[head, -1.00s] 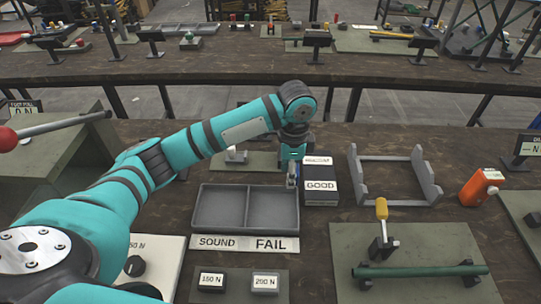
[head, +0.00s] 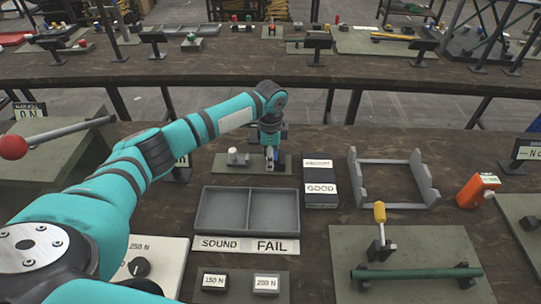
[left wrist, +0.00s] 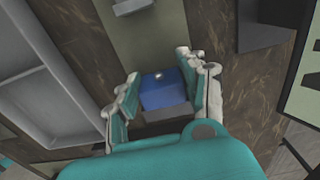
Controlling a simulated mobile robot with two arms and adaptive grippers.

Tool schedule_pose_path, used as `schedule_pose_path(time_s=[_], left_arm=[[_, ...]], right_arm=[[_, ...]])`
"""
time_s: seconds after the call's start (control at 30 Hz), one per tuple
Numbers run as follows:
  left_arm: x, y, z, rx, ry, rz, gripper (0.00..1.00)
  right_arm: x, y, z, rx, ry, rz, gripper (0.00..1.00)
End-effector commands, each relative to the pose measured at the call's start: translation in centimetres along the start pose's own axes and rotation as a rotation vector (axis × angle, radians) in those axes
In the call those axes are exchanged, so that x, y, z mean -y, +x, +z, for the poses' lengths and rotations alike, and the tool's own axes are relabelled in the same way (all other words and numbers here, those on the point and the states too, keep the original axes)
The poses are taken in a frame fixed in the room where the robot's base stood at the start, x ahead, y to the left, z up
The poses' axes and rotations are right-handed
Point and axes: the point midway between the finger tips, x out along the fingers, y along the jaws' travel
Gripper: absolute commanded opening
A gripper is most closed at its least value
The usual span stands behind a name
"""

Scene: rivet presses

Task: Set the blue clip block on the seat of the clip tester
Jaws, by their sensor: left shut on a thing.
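The blue clip block (left wrist: 162,92) sits between the two fingers of my left gripper (left wrist: 163,98) in the left wrist view. The gripper is shut on it. In the head view my left gripper (head: 270,168) points down at the right part of a green base plate (head: 222,168), which looks like the clip tester's. A grey rounded part (head: 237,157) stands on the plate's left half. A dark grey piece (left wrist: 166,114) shows beside the block in the wrist view; I cannot tell whether they touch. The seat is not clearly visible. My right gripper is not in view.
A grey two-compartment tray (head: 247,232) lies in front of the plate, by the SOUND and FAIL labels. A dark GOOD box (head: 320,200) stands right of the gripper, then a grey frame (head: 430,188) and an orange device (head: 477,190). A red-knobbed lever (head: 14,146) is at left.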

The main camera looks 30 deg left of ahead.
Motion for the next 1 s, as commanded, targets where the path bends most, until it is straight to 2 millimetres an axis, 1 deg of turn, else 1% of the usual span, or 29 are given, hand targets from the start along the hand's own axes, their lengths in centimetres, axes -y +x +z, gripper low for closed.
schedule_pose_path(time_s=[0.27,0.3,0.47,0.77,0.87,1.0], left_arm=[[0.0,0.3,0.0,-0.001,0.000,0.000,0.16],[0.0,0.3,0.0,-0.001,0.000,-0.001,0.44],[0.0,0.3,0.0,-0.001,0.000,-0.001,0.65],[0.0,0.1,0.0,-0.001,0.000,-0.001,0.65],[0.1,-0.8,-0.1,-0.003,0.000,-0.003,0.65],[0.1,-3.3,0.0,-0.003,0.001,-0.005,0.65]], right_arm=[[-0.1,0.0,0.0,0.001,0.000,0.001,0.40],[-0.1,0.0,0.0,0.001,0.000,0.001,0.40],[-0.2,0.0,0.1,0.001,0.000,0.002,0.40],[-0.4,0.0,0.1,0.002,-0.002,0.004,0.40],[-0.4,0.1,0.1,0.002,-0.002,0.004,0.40],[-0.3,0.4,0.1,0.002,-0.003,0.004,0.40]])
